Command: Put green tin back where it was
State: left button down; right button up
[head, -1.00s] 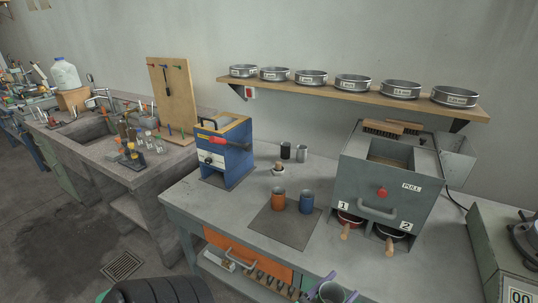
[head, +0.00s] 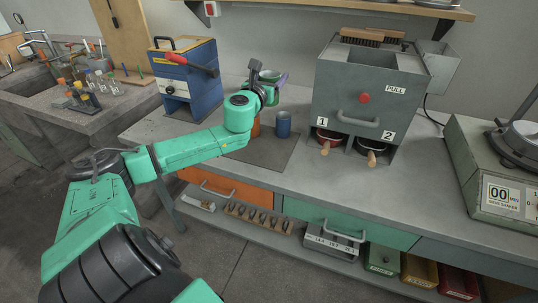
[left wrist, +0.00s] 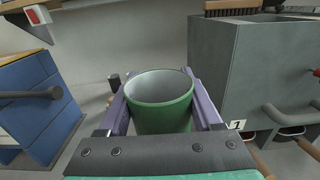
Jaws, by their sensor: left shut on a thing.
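The green tin (left wrist: 160,117) is between the two purple fingers of my left gripper (left wrist: 157,92), which is shut on it. The tin is upright and its open, empty-looking mouth shows. In the head view the green tin (head: 268,76) is held up above the bench, partly hidden by my left gripper (head: 270,80). A blue tin (head: 284,124) stands on the dark mat (head: 262,153) below it. An orange tin (head: 255,130) on the mat is mostly hidden behind my left arm. My right gripper is not in view.
A blue press (head: 186,80) with a red handle stands left of the held tin. A grey box-shaped machine (head: 365,105) with two pans below stands to the right. A shaker (head: 500,170) is at the far right. Bare bench lies in front of the machine.

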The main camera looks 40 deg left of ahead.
pick_arm(q)
notch_tip(320, 180, down, 20)
jog(key=b, duration=0.6)
jog(key=shift+b, duration=0.4)
jog(key=shift+r, duration=0.1)
jog(key=shift+c, duration=0.3)
grip_release()
